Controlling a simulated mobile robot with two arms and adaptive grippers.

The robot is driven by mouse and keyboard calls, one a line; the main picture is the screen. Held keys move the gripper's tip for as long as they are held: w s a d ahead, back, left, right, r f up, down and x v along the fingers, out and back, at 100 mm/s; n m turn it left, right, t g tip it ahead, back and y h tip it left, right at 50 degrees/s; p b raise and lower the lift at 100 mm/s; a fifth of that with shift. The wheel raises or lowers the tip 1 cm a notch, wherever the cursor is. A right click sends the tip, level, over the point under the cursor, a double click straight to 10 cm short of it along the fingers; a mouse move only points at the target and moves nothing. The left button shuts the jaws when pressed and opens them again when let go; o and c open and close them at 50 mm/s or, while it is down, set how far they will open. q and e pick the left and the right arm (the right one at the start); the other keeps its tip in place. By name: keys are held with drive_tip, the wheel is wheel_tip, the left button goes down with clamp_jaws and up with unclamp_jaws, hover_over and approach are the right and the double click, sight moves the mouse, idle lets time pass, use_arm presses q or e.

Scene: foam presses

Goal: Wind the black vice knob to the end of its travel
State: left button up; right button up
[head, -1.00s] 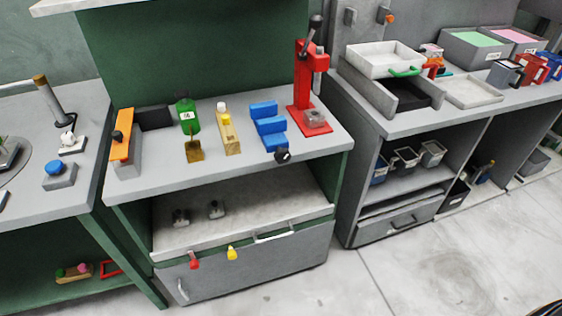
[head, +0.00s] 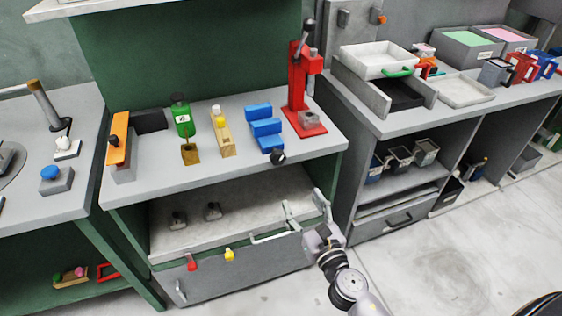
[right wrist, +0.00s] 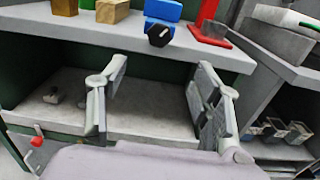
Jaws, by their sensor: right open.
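The black vice knob (head: 277,157) sits at the front of the blue vice (head: 263,127), by the front edge of the middle bench. In the right wrist view the knob (right wrist: 159,35) shows near the top, with part of the blue vice (right wrist: 163,10) behind it. My right gripper (head: 305,203) is open and empty, below and to the right of the knob and apart from it. Its two spread fingers (right wrist: 158,85) show in the right wrist view, below the knob. My left gripper is not in view.
A red press (head: 305,85) stands right of the vice. A wooden block with a yellow top (head: 222,131) and a green bottle (head: 182,117) stand left of it. The bench's front edge (head: 215,177) runs just below the knob. A shelf (head: 235,215) lies underneath.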

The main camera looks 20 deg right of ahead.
sight(279, 160)
drive_tip(key=w, duration=1.6)
drive_tip(key=shift+w+a+p, duration=0.15)
drive_tip(key=shift+a+p, duration=0.15)
drive_tip(key=shift+p, duration=0.1)
drive_tip(key=c, duration=1.1)
drive_tip(key=shift+c, duration=0.2)
